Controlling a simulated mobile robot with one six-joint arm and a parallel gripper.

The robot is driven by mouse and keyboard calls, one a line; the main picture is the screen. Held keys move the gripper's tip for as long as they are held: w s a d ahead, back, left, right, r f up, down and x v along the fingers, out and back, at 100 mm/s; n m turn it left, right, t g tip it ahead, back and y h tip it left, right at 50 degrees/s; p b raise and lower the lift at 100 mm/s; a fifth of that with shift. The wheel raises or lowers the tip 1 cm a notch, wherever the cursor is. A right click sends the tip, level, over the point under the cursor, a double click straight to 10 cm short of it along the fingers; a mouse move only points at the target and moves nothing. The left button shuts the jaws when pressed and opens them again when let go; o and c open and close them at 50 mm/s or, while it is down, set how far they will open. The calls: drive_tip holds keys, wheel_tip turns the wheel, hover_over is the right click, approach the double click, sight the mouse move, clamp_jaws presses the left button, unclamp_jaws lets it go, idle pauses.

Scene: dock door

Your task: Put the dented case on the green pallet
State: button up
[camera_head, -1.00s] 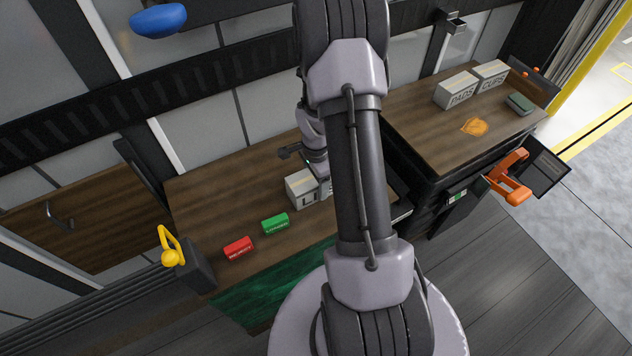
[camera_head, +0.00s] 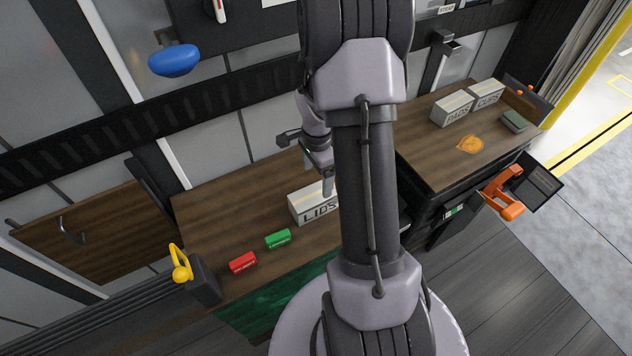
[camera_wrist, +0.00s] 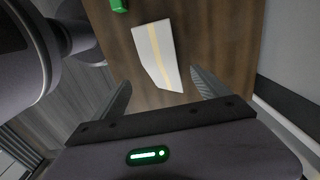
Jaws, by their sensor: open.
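A white case marked LIDS (camera_head: 312,207), with a tan tape strip, stands on the wooden bench, partly hidden by my arm. In the wrist view the case (camera_wrist: 155,55) lies ahead of my fingers, its near end slanting unevenly; I cannot tell for sure whether that is a dent. My gripper (camera_head: 327,186) is open and empty, just above the case; its fingers (camera_wrist: 163,92) are spread wide in the wrist view. A dark green surface (camera_head: 262,305) shows below the bench's front edge; I cannot tell whether it is the pallet.
A red block (camera_head: 242,262) and a green block (camera_head: 278,238) sit left of the case. White cases marked PADS (camera_head: 452,108) and CUPS (camera_head: 487,93) stand on the right bench beside an orange patch (camera_head: 470,144). A yellow handle (camera_head: 181,265) rises at the bench's left corner.

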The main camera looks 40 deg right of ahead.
drive_tip(key=s+a+r+n+t, duration=0.15)
drive_tip(key=a+r+n, duration=0.25)
drive_tip(key=a+r, duration=0.5)
drive_tip(key=a+r+n+t, duration=0.2)
drive_tip(key=a+r+n, duration=0.2)
drive_tip(key=a+r, duration=0.55)
drive_tip(key=s+a+r+n+t+y, duration=0.2)
drive_tip(key=s+a+r+n, duration=0.6)
drive_tip(key=s, duration=0.3)
drive_tip(key=shift+a, duration=0.3)
